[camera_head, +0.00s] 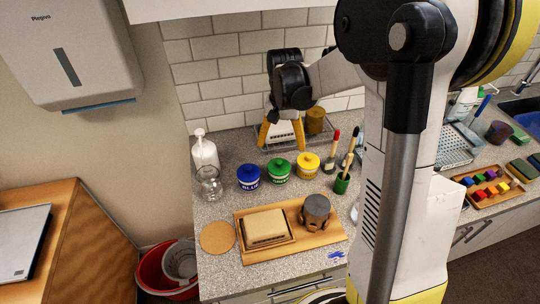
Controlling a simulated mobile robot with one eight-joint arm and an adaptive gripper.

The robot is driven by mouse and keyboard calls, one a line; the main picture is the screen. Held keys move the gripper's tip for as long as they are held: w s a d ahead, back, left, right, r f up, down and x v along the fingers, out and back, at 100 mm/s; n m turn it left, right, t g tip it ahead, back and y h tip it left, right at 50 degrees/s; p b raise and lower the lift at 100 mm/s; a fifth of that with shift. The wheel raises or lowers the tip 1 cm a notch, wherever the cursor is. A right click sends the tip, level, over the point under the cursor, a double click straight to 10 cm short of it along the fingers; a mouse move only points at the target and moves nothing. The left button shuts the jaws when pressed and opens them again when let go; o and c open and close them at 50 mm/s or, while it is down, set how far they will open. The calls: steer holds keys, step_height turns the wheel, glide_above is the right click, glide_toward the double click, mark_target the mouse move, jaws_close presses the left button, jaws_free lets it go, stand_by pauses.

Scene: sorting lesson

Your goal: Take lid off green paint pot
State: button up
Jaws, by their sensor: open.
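The green paint pot (279,175) stands on the speckled counter between the blue paint pot (249,180) and the yellow paint pot (308,168). Its green lid (279,164) with a small knob is on top. My gripper (281,141) is open above and behind the pots, its two orange fingers pointing down and spread apart. The fingers look empty and apart from the lid; their exact height over the counter is hard to tell.
A white pump bottle (204,149) and a glass jar (209,184) stand left of the pots. Brushes stand in a green cup (342,183) at the right. A wire rack with an amber cup (315,120) is behind. A wooden board (328,241) with clay lies in front.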

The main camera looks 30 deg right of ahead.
mark_target(279, 161)
step_height(279, 161, down, 3)
steer(key=shift+s+r, duration=0.15)
steer(key=f, duration=0.2)
steer(key=f+b, duration=0.2)
steer(key=f, duration=0.1)
steer(key=shift+a+f, duration=0.25)
steer(key=shift+f, duration=0.05)
steer(key=shift+r, duration=0.1)
steer(key=c, duration=1.2)
steer(key=shift+o, duration=0.2)
